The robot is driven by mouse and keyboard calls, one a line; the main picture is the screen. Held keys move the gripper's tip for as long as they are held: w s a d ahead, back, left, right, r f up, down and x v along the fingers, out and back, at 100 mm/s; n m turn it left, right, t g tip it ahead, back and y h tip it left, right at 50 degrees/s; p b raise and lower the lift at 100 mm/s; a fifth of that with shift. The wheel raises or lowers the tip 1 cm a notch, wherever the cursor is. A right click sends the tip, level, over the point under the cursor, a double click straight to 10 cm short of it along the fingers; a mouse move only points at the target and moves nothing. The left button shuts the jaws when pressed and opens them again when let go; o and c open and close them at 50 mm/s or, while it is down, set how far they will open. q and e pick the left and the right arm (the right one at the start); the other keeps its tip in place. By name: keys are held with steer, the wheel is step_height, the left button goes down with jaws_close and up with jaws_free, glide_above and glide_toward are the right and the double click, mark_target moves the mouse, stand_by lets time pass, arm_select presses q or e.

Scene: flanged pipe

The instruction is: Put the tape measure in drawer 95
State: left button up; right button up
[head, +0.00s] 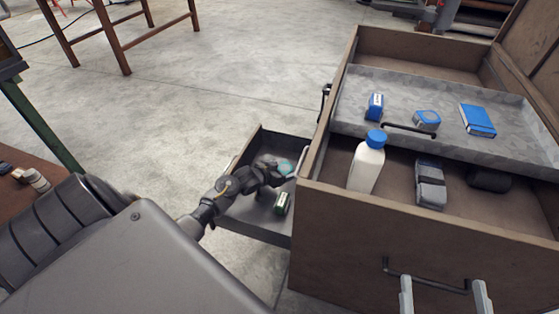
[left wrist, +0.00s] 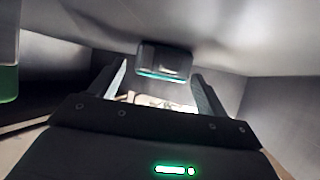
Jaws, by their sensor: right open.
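A small dark and teal item, which may be the tape measure (head: 286,167), lies at the far end of the pulled-out drawer (head: 262,232). In the left wrist view the same item (left wrist: 163,60) appears between and just beyond the fingers, with a gap at each side. My left gripper (head: 277,170) reaches into that drawer and is open. A blue and grey rounded item (head: 427,119) in the upper tray also resembles a tape measure. My right gripper (head: 443,297) is open and empty before the chest front. No drawer number is readable.
A green box (head: 281,203) stands in the same drawer. The wooden chest (head: 330,215) holds a metal tray (head: 350,95) with a blue box and a blue book; below are a white bottle (head: 367,165) and a grey item (head: 430,183).

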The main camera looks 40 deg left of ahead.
arm_select(q)
steer(key=shift+r, duration=0.15)
steer(key=shift+s+r, duration=0.1)
steer(key=shift+s, duration=0.05)
steer(key=p+v, duration=0.2)
steer(key=v, duration=0.3)
steer(key=p+v, duration=0.2)
steer(key=v, duration=0.3)
steer(key=shift+s+a+r, duration=0.1)
steer(key=shift+s+r, duration=0.15)
steer(key=shift+s, duration=0.1)
steer(key=shift+s+r, duration=0.15)
steer(key=shift+s, duration=0.25)
arm_select(e)
steer(key=s+d+f+m+g+h, duration=0.2)
steer(key=d+f+g+h, duration=0.5)
steer(key=f, duration=0.6)
steer(key=shift+d+f+m+g+h, duration=0.3)
steer(key=shift+d+m+g+h, duration=0.15)
steer(key=shift+d+g, duration=0.45)
arm_select(q)
steer(key=shift+w, duration=0.1)
arm_select(e)
steer(key=shift+d, duration=0.1)
